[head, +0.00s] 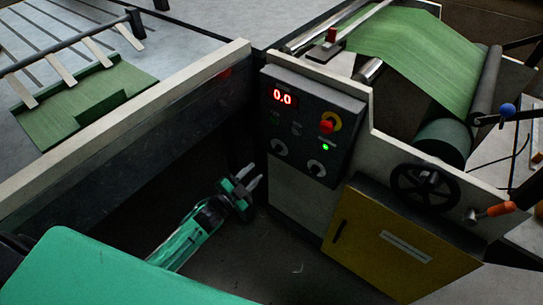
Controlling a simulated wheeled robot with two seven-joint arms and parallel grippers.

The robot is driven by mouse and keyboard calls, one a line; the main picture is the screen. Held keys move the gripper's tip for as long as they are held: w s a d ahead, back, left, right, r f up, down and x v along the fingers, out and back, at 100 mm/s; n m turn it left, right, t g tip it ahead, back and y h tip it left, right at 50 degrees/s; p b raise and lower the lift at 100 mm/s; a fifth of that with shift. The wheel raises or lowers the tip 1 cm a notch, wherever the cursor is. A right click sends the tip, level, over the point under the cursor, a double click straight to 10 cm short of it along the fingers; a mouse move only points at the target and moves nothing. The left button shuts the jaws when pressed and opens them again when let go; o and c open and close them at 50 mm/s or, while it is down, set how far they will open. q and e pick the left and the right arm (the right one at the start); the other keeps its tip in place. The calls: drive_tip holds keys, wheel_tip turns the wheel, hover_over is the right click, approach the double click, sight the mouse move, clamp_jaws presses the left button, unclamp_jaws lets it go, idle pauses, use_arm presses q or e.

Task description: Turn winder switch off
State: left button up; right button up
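The dark control panel (312,110) is on the front of the machine near the picture's middle. It carries a red 0.0 display, a red button (326,127) on a yellow ring, and a lit green lamp (325,147). Two rotary switches with pale handles sit low on it, a left one (279,147) and a right one (316,168). Their labels are too small to read, so I cannot tell which is the winder switch. My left gripper (253,177) is open and empty, below and left of the panel, apart from the switches. My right gripper is out of view.
A yellow cabinet door (395,245), a black handwheel (425,188) and an orange-handled lever (493,211) are right of the panel. Green web (425,55) runs over rollers above. A pale-topped dark wall (130,120) bounds the left. Dark floor lies open around my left gripper.

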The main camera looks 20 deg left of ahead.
sight(274, 153)
use_arm(q)
drive_tip(key=x, duration=1)
drive_tip(key=shift+f, duration=0.1)
clamp_jaws()
